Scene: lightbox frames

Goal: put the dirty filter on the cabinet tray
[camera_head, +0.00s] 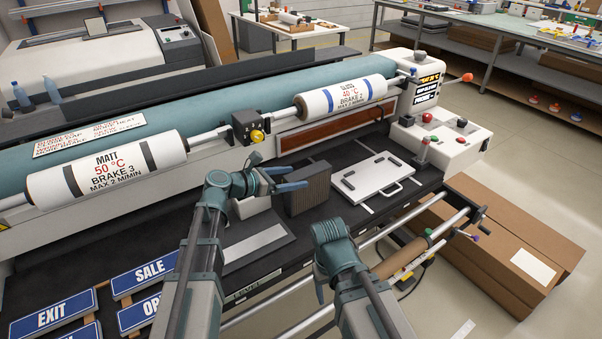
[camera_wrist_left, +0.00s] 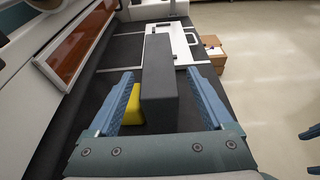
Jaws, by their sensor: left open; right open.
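A dark grey-brown block-shaped filter (camera_head: 308,188), which looks like the dirty filter, stands upright on the black bench. My left gripper (camera_head: 284,179) is open beside it. In the left wrist view the filter (camera_wrist_left: 158,85) shows between the two blue fingers of the left gripper (camera_wrist_left: 160,78), with a gap on each side. My right gripper (camera_head: 322,285) hangs lower, near the bench's front edge, apart from the filter; its fingers are mostly hidden by its wrist. A white panel with a handle and dark clips (camera_head: 362,186) lies right of the filter. I cannot tell which surface is the cabinet tray.
A pale block (camera_head: 250,207) sits left of the filter, partly behind my left gripper. A flat grey plate (camera_head: 258,245) lies in front of it. A yellow object (camera_wrist_left: 132,108) shows beside the filter. Rollers (camera_head: 110,168) and a control box (camera_head: 440,140) border the bench.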

